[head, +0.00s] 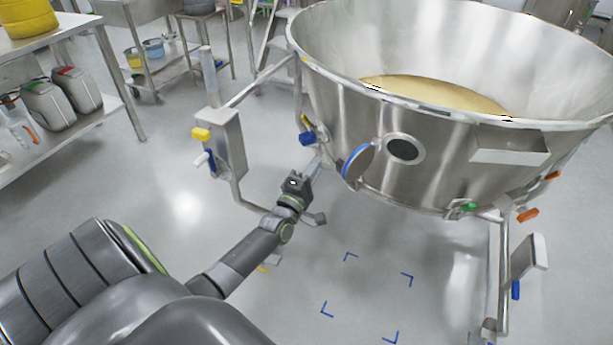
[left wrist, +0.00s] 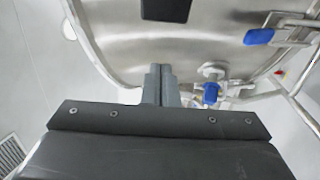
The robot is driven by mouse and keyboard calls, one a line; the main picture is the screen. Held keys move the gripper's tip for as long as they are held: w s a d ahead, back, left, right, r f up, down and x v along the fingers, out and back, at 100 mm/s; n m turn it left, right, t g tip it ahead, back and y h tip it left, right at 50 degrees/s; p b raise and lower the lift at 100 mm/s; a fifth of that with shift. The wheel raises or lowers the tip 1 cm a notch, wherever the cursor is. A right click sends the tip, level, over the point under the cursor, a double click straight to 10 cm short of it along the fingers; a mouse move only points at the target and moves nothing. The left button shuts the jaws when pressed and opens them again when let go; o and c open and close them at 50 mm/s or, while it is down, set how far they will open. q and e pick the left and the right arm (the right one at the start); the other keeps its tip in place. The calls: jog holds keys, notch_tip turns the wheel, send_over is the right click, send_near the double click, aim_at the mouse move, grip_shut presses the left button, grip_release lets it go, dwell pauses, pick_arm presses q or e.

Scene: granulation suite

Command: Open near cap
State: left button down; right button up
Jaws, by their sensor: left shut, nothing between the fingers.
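The steel bowl (head: 340,75) holds pale powder (head: 435,92). On its near wall is a round port with a dark opening (head: 403,150). A round cap with a blue rim (head: 357,164) stands out from the wall just left of the port, swung aside and leaving the opening uncovered. My left gripper (head: 320,158) is shut and empty, left of the cap and beneath the bowl's side. In the left wrist view its closed fingers (left wrist: 161,84) point toward the bowl's steel wall (left wrist: 125,55). I cannot tell whether they touch anything. My right gripper is out of view.
A blue-handled clamp (head: 308,138) is close to my left gripper. A post with a box and yellow knob (head: 201,134) stands to the left. A steel leg (head: 503,280) stands at the right. Floor marked with blue corners (head: 408,277) is clear.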

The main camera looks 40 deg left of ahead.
pick_arm(q)
jog(key=w+d, duration=0.1)
jog(key=w+d+p, duration=0.1)
jog(key=d, duration=0.1)
jog(key=shift+d+r, duration=0.15)
jog(key=shift+d, duration=0.1)
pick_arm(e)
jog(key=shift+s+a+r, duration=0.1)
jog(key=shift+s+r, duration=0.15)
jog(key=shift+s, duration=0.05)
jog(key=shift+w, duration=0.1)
